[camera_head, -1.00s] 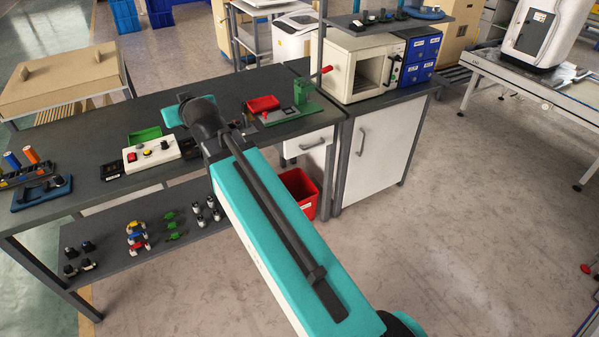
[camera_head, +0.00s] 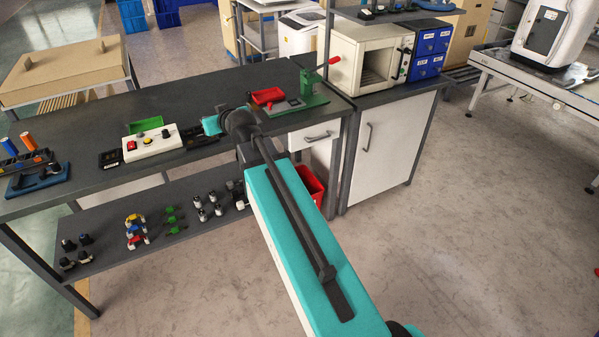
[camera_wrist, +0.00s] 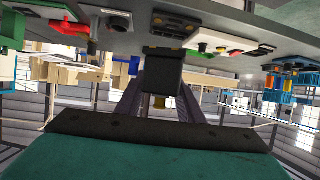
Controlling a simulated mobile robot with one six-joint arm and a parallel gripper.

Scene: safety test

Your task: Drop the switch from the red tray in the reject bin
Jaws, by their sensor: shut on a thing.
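In the wrist view my gripper (camera_wrist: 160,92) is shut on a dark, block-shaped switch (camera_wrist: 163,72) with a yellowish part below it. The workbench hangs upside down along the top of that view. In the head view the red tray (camera_head: 267,96) sits on the bench, right of my wrist, beside the green press. I cannot make out what is in it. The red reject bin (camera_head: 312,185) stands low beside the bench, partly hidden behind my arm. My arm hides the gripper and switch in the head view.
A white button box (camera_head: 153,145) and a green tray (camera_head: 147,124) are on the bench left of my wrist. The green press (camera_head: 312,85) stands near the bench's right end. Several small parts lie on the lower shelf. A white oven (camera_head: 370,58) is further right.

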